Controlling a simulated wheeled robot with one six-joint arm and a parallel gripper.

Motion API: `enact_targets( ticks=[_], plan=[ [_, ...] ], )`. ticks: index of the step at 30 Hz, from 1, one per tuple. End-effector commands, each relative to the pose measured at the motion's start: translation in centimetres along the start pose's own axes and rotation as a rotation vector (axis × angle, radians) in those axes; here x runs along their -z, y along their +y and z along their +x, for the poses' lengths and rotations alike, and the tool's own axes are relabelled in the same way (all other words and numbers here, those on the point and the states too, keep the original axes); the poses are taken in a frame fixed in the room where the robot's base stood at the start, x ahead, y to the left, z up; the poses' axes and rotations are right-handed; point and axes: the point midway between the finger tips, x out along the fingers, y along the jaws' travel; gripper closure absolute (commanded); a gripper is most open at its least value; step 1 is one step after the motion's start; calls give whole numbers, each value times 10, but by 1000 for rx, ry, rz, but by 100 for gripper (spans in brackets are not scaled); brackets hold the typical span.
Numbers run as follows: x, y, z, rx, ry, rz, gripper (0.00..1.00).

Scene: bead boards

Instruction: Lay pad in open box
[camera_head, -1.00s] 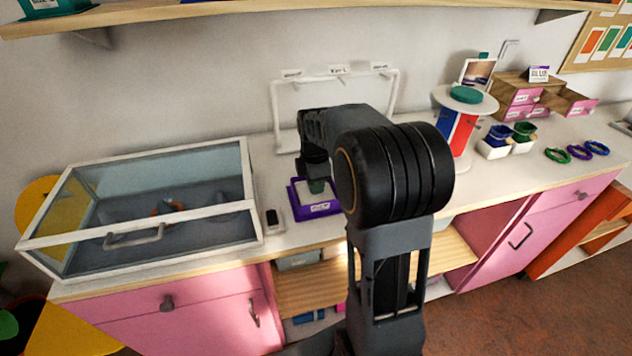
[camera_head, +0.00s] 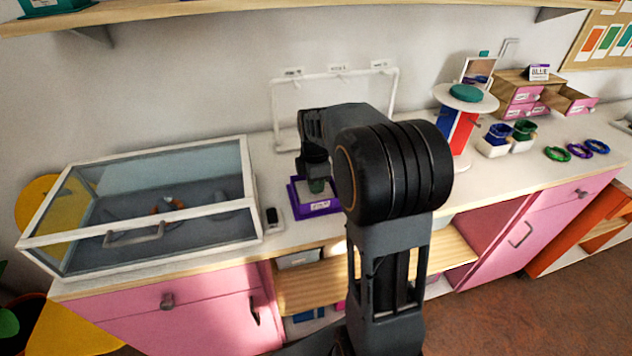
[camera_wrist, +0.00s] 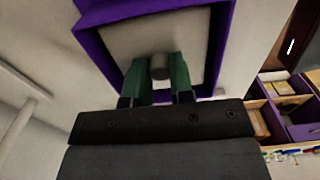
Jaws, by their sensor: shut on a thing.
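The open box (camera_head: 298,203) is purple with a white label on its front, and stands on the counter left of my arm. In the wrist view its purple walls (camera_wrist: 222,40) surround a pale grey pad (camera_wrist: 125,42) with a short grey knob. My gripper (camera_wrist: 160,74) has green fingers shut on the knob of the pad. In the head view my gripper (camera_head: 316,186) points down over the box, and my arm hides part of it. The pad lies within the box outline; I cannot tell whether it touches the bottom.
A glass-lidded case (camera_head: 150,207) stands on the left, with a small dark device (camera_head: 272,218) between it and the box. A white frame (camera_head: 277,105) stands behind. A round stand (camera_head: 466,100), cups and coloured rings (camera_head: 580,151) are on the right.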

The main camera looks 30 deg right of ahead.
Motion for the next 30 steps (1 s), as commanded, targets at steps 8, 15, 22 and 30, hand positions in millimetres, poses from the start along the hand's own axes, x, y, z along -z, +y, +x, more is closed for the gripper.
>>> enact_targets(
  ticks=[8,15,22,30],
  plan=[
    [0,0,0,0,0,0,69],
    [0,0,0,0,0,0,48],
    [0,0,0,0,0,0,39],
    [0,0,0,0,0,0,27]
  ],
)
